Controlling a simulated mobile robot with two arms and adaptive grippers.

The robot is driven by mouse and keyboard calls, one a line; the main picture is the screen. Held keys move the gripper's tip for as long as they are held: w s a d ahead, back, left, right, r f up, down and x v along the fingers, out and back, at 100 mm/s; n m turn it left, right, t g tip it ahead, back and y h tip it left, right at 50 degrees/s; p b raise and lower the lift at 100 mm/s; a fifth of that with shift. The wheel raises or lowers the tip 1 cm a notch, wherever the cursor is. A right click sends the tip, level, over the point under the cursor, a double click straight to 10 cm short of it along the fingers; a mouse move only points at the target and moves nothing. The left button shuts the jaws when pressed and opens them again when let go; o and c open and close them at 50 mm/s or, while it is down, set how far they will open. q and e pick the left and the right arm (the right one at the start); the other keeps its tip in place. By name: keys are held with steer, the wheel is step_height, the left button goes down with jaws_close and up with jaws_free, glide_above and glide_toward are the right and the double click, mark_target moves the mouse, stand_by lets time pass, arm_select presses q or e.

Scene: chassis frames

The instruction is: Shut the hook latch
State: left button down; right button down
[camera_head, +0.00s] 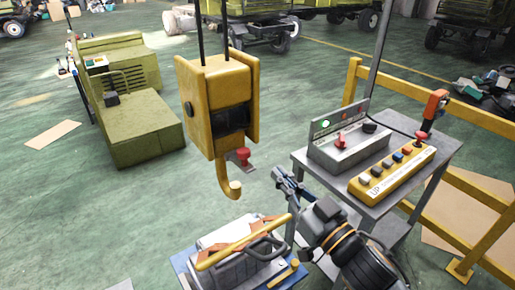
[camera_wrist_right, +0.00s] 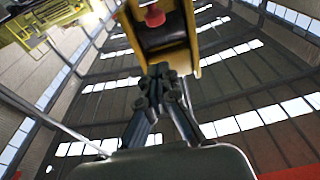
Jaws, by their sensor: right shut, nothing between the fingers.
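A yellow hoist block (camera_head: 215,105) hangs from two dark cables, with a yellow hook (camera_head: 229,182) below it. The hook latch, a small grey plate with a red knob (camera_head: 243,154), sticks out to the right above the hook's opening. My right gripper (camera_head: 278,172) is right of and slightly below the latch, apart from it. In the right wrist view, my right gripper (camera_wrist_right: 160,72) is shut and empty, pointing toward the block (camera_wrist_right: 180,40) and the red knob (camera_wrist_right: 154,16). The hook does not show there. My left gripper is not in view.
A grey load with a yellow bar (camera_head: 240,243) sits below the hook. To the right stands a metal table (camera_head: 365,194) carrying a control box (camera_head: 348,148) and a yellow button pendant (camera_head: 390,172). A yellow railing (camera_head: 480,115) is behind it. A green machine (camera_head: 140,130) stands left.

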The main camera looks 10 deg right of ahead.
mark_target(249, 155)
steer(key=shift+s, duration=0.1)
stand_by(0.3)
steer(key=p+x, duration=0.4)
steer(key=x, duration=0.6)
steer(key=f, duration=0.4)
steer(key=shift+s+d, duration=0.2)
steer(key=shift+s, duration=0.15)
steer(key=shift+f, duration=0.1)
